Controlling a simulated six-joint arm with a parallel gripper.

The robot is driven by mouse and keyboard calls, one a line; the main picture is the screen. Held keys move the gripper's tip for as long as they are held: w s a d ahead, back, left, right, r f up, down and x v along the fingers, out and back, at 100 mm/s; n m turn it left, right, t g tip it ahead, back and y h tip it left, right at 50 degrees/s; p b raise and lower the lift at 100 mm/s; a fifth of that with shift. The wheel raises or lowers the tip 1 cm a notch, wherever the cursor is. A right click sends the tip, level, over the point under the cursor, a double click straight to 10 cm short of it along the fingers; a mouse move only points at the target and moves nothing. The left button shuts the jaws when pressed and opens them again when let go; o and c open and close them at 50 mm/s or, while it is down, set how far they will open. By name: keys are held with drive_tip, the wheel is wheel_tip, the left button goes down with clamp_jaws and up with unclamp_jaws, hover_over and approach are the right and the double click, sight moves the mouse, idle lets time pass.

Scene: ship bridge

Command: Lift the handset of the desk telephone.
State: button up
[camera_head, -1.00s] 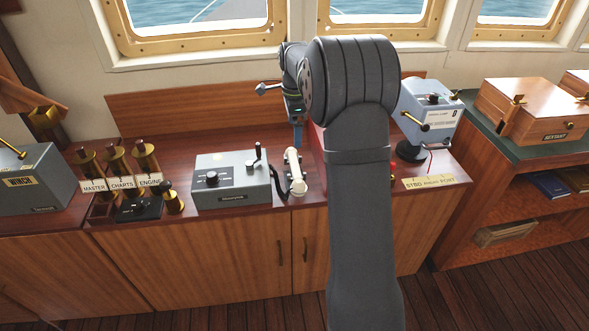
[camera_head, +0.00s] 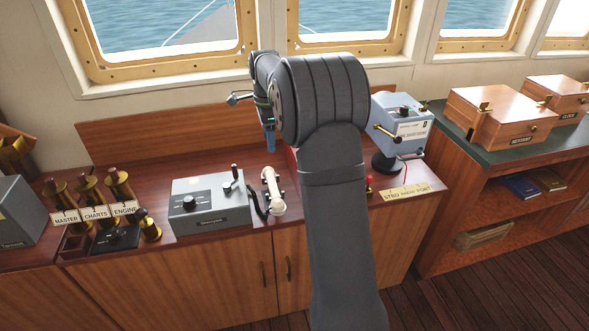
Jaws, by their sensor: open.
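The telephone handset (camera_head: 271,192) is cream-white and lies lengthwise on the wooden counter. A dark cord runs along its left side. The phone's body is mostly hidden behind my arm. My gripper (camera_head: 270,146) points down just behind the handset's far end, with a blue fingertip showing above the counter. It appears apart from the handset and holds nothing that I can see. Its jaws are open, though only one fingertip shows clearly.
A grey control box (camera_head: 210,204) with levers stands just left of the handset. Brass tubes (camera_head: 119,184) with labels stand further left. A blue-grey device (camera_head: 402,122) stands to the right, behind a label plate (camera_head: 407,192). Wooden boxes (camera_head: 498,117) sit on the right-hand shelf.

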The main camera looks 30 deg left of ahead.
drive_tip(key=n, duration=1.8)
hover_over(272, 183)
drive_tip(key=f, duration=0.8)
drive_tip(key=d+f, duration=0.1)
drive_tip(key=f, duration=0.3)
drive_tip(key=shift+s+f, duration=0.1)
drive_tip(key=shift+f, duration=0.2)
drive_tip(key=shift+a+f, duration=0.25)
drive_tip(key=shift+f, duration=1.05)
drive_tip(key=shift+a+f, duration=0.2)
drive_tip(key=shift+f, duration=1.1)
clamp_jaws()
